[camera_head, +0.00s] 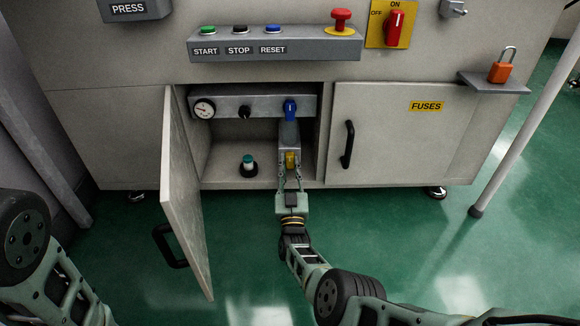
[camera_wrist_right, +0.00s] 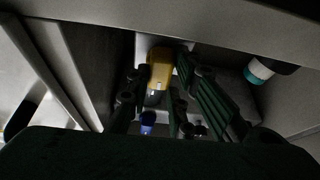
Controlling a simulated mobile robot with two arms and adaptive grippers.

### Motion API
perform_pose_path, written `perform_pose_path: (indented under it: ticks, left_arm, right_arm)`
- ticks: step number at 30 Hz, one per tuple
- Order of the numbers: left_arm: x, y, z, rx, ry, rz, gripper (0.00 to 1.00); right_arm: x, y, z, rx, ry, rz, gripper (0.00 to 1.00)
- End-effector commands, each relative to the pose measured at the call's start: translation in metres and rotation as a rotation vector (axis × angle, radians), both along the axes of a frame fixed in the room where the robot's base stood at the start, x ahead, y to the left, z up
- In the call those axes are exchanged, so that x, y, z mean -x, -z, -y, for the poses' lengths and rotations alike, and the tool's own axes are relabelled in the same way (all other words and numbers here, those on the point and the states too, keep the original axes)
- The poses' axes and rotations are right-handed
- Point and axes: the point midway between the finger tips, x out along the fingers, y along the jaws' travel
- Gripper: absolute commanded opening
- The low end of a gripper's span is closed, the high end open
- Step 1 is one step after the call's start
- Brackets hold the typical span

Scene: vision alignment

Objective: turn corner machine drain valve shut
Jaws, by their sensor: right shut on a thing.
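A yellow handle, which looks like the drain valve's, sits at the front of a grey box inside the open cabinet bay. It shows in the head view (camera_head: 291,159) and in the right wrist view (camera_wrist_right: 158,66). My right gripper (camera_head: 290,172) reaches into the bay from below, its fingers shut on the yellow handle from both sides. The fingers also show in the right wrist view (camera_wrist_right: 158,92) and hide part of the handle. How far the handle is turned is hard to tell. My left gripper is out of view; only left arm links show at lower left.
A blue knob (camera_head: 290,109), a black knob (camera_head: 244,112) and a pressure gauge (camera_head: 203,108) sit on a panel above. A teal-capped bottle-like thing (camera_head: 248,166) stands on the bay floor. The open door (camera_head: 183,195) juts out at left; the fuses door (camera_head: 400,135) is closed.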

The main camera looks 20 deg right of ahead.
Motion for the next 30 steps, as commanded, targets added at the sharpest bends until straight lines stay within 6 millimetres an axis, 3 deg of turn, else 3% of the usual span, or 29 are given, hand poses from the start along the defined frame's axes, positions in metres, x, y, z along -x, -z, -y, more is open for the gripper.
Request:
perform_pose_path:
  ticks: [30]
  left_arm:
    - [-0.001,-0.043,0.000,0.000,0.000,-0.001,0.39]
  right_arm:
    - [0.000,-0.005,0.003,0.864,-0.001,-0.248,0.00]
